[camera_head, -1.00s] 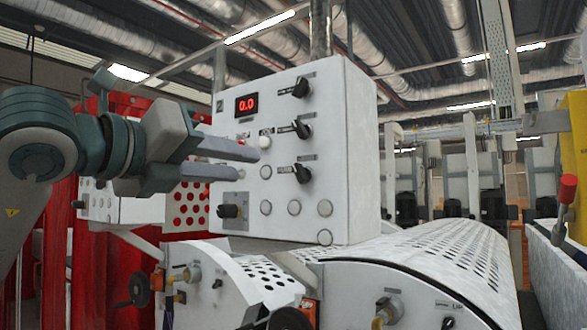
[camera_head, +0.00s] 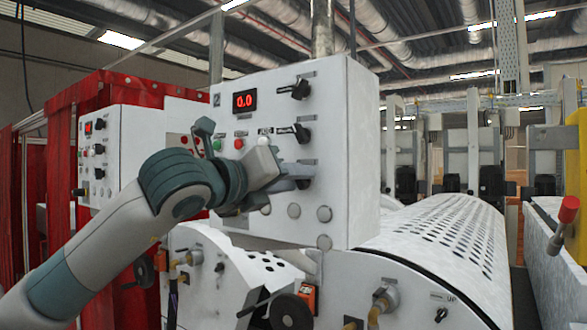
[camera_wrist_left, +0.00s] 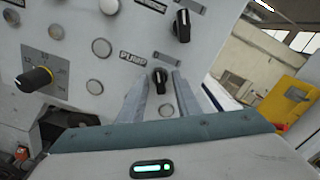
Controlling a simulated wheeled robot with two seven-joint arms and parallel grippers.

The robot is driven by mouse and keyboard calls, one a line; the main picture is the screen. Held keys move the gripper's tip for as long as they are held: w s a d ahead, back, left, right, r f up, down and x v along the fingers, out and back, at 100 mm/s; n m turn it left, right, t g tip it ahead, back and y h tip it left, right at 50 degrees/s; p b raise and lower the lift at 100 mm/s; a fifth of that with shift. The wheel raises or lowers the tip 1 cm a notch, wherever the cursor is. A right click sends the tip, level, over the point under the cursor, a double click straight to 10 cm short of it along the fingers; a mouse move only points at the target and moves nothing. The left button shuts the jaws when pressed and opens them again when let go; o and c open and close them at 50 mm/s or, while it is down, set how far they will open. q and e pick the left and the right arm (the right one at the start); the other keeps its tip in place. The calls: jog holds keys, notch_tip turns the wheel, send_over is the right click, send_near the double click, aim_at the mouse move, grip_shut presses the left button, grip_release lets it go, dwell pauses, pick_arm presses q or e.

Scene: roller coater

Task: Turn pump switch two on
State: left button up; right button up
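In the left wrist view, a black switch (camera_wrist_left: 160,75) beside a "PUMP" label stands between the two fingers of my left gripper (camera_wrist_left: 159,80). The fingers are apart, one on each side of it; I cannot tell whether they touch it. Another black switch (camera_wrist_left: 183,26) is above. No readable "two" marks either switch. My right gripper is not in view.
The box has a red "0.0" display (camera_head: 245,101) and several round buttons. A dial with a yellow mark (camera_wrist_left: 35,79) is at the left in the wrist view. A perforated white roller cover (camera_head: 440,235) lies below right of the box.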

pick_arm(q)
jog(key=shift+w, duration=0.2)
jog(key=shift+d, duration=0.1)
grip_shut()
